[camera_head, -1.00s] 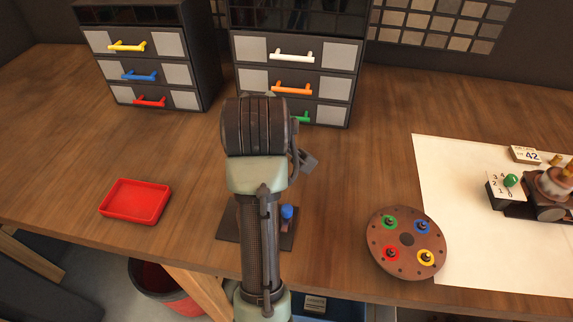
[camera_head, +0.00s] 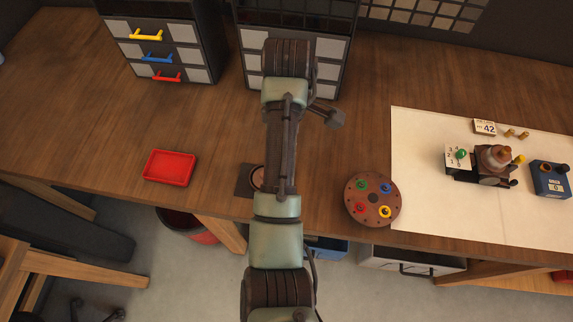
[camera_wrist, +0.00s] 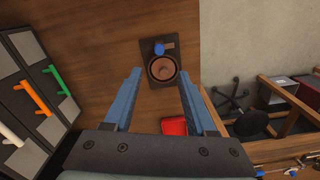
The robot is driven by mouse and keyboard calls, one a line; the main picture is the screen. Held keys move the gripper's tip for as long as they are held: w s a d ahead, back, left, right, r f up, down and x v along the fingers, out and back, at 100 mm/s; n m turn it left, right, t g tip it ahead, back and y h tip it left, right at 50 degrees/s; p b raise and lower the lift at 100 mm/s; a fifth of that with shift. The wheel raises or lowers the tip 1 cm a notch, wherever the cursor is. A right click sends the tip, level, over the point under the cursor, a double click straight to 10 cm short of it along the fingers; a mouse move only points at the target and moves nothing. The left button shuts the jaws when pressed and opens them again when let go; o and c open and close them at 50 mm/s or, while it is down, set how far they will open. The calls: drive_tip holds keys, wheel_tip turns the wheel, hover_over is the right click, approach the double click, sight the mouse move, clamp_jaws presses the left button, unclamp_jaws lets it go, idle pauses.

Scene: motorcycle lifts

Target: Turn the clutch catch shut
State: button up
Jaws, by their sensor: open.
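The clutch catch appears to be a dark square plate (camera_wrist: 148,76) with a round copper-brown disc (camera_wrist: 163,68) and a blue knob (camera_wrist: 160,48) at the disc's upper edge in the wrist view. In the head view only the left part of the plate (camera_head: 244,181) shows; my arm hides the knob. My gripper (camera_wrist: 160,77) is open and empty. Its two blue fingers frame the disc in the wrist view, with the plate beyond the fingertips and apparently untouched. The fingers cannot be made out in the head view.
A red tray (camera_head: 169,168) lies left of the plate. A round brown board with coloured rings (camera_head: 353,210) lies to the right, beside a white sheet (camera_head: 425,190) bearing small devices. Drawer cabinets (camera_head: 166,50) stand at the back. The table's front edge is close to the plate.

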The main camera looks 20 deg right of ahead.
wheel_tip(320, 180, down, 13)
drive_tip(key=shift+r, duration=0.15)
drive_tip(key=shift+c, duration=0.3)
clamp_jaws()
